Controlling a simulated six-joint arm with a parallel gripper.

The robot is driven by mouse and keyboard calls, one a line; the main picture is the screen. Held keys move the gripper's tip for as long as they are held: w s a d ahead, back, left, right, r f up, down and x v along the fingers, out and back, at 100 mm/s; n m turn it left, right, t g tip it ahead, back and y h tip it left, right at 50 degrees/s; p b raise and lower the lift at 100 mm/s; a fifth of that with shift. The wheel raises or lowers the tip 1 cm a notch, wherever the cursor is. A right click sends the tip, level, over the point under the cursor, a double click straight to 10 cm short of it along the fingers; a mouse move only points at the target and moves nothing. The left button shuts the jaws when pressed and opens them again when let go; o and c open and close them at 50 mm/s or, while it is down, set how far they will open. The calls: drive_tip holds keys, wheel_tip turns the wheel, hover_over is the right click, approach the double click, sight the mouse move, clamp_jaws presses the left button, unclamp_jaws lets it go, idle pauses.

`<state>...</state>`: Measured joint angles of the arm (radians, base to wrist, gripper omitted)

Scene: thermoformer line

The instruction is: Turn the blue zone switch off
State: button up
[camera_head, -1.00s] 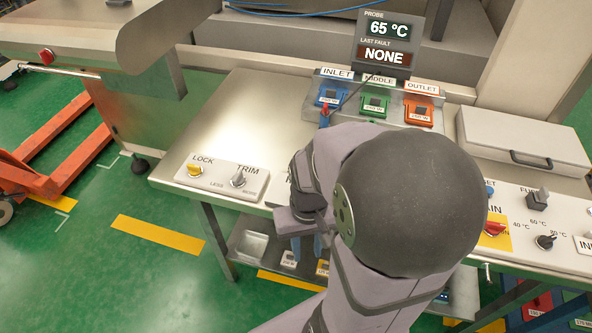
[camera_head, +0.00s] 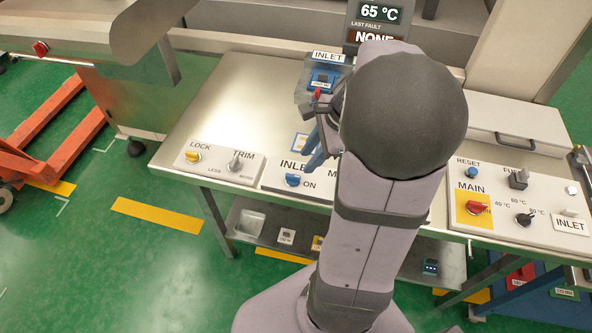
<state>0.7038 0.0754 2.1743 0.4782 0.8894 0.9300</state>
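The blue zone switch (camera_head: 292,180) is a small blue knob on a white panel labelled INLET, on the table's front edge. The word ON is printed just right of the knob. My gripper (camera_head: 309,154) points down and left, with its bluish fingers above and just right of the knob in the picture. The fingers appear apart from the knob, though the exact gap is unclear. I see nothing held, but the fingers overlap and their opening cannot be made out. My arm hides the rest of this panel to the right.
A LOCK and TRIM panel (camera_head: 219,162) stands to the left. A control panel with a red MAIN switch (camera_head: 477,208) and RESET button is at the right. A blue INLET module (camera_head: 322,82) sits behind my gripper. The table's left part (camera_head: 235,105) is clear.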

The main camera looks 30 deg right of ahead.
sight(293, 175)
drive_tip(key=shift+a+m+y, duration=0.15)
drive_tip(key=shift+a+m, duration=0.1)
drive_tip(key=shift+m, duration=0.95)
drive_tip(key=shift+a+m+y, duration=0.15)
drive_tip(key=shift+a+m, duration=0.1)
drive_tip(key=shift+m, duration=0.95)
drive_tip(key=shift+p+x, duration=0.3)
drive_tip(key=shift+x, duration=3.3)
clamp_jaws()
